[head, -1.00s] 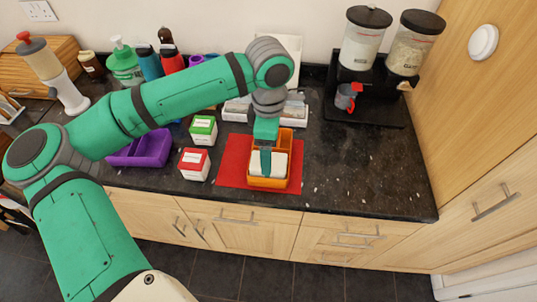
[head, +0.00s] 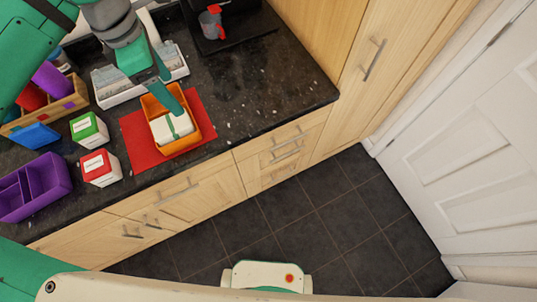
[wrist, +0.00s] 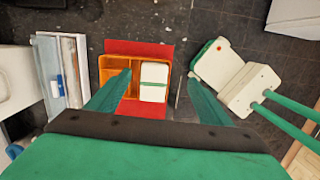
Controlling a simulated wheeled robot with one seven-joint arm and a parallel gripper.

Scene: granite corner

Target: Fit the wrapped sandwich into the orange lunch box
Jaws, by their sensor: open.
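The orange lunch box (head: 188,141) stands on a red mat on the dark counter. The wrapped sandwich (head: 166,133), a white block with a green band, sits inside the box's near part. In the wrist view the sandwich (wrist: 153,93) fills the right compartment of the box (wrist: 104,62), within its walls; the left part looks empty. My gripper (head: 176,96) is over the far part of the box, open. In the wrist view the fingers (wrist: 158,76) are wide apart with nothing between them, and the sandwich lies beyond them, apart from both.
The red mat (head: 136,140) extends around the box. A green-and-white carton (head: 89,130) and a red-and-white carton (head: 99,168) stand to the left, beside a purple divided tray (head: 35,187). A white rack (head: 140,87) is behind.

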